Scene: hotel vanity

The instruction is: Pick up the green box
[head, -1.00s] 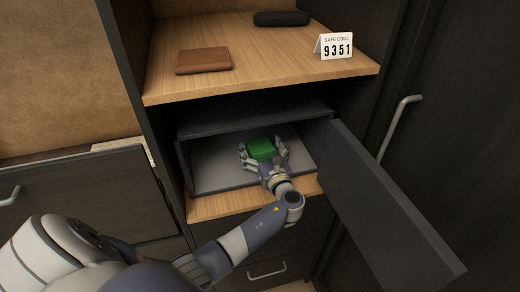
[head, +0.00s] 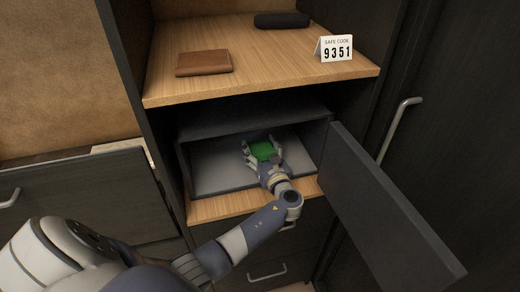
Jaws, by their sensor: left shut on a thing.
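The green box (head: 262,150) is inside the open grey safe (head: 205,176) in the lower compartment of the cabinet. My left gripper (head: 263,153) reaches into the safe from the front, with a finger on each side of the box. It is shut on the green box. The lower part of the box is hidden by the gripper, so I cannot tell whether it touches the safe floor. My right gripper is not in view.
The safe's door (head: 390,205) stands open to the right. The wooden shelf (head: 265,50) above holds a brown wallet (head: 204,61), a black case (head: 281,19) and a safe code card (head: 334,48). A drawer handle (head: 267,273) is below.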

